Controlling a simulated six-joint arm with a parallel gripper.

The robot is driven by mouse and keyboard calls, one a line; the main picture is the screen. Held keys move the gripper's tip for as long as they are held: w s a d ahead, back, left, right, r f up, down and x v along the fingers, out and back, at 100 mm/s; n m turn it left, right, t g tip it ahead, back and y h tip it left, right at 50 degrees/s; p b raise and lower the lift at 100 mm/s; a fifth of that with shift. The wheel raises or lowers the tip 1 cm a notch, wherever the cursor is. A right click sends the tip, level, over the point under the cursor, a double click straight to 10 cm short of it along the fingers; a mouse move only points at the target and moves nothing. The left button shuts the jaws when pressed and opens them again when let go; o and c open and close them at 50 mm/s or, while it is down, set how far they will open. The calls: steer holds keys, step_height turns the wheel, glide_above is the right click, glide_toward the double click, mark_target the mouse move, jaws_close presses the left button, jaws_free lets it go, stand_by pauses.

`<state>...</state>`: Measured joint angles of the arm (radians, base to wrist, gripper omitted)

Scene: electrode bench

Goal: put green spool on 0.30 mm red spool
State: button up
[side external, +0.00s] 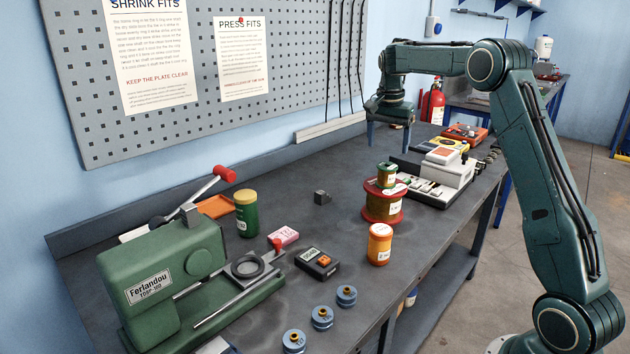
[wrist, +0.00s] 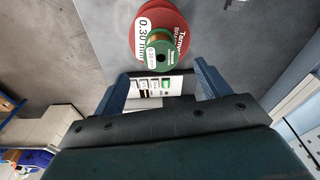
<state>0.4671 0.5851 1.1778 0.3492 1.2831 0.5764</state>
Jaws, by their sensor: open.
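The red spool (side external: 381,213), wound with copper-coloured wire, stands upright on the dark bench in the side view. Its top flange, labelled 0.30 mm, shows in the wrist view (wrist: 143,27). The smaller green spool (side external: 387,178) stands upright on top of the red one, apparently resting on it. In the wrist view the green spool (wrist: 158,65) overlaps the red label and sits toward one side of the flange. My gripper (side external: 389,150) is open and empty, above the bench and apart from both spools. Its blue fingers also show in the wrist view (wrist: 161,78).
A white-and-grey instrument (side external: 447,168) stands right behind the spools. An orange jar (side external: 380,244) is in front of them. A green press (side external: 165,275), a green jar (side external: 247,214) and several small blue spools (side external: 322,318) are at left and front. The bench left of the red spool is mostly clear.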

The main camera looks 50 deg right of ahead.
steer(key=s+a+r+n+t, duration=0.2)
steer(key=s+a+r+n, duration=0.3)
steer(key=a, duration=0.4)
steer(key=s+a+r+n+t, duration=0.1)
steer(key=s+a+r+n, duration=0.25)
steer(key=s+a, duration=0.5)
steer(key=s+a+f+n+t, duration=0.1)
steer(key=s+a+f+n, duration=0.2)
steer(key=s+a, duration=0.2)
steer(key=s+a+f+n+t+y, duration=0.1)
steer(key=s+a+f+n, duration=0.2)
steer(key=s+a, duration=0.3)
steer(key=s+n, duration=0.1)
steer(key=s, duration=0.4)
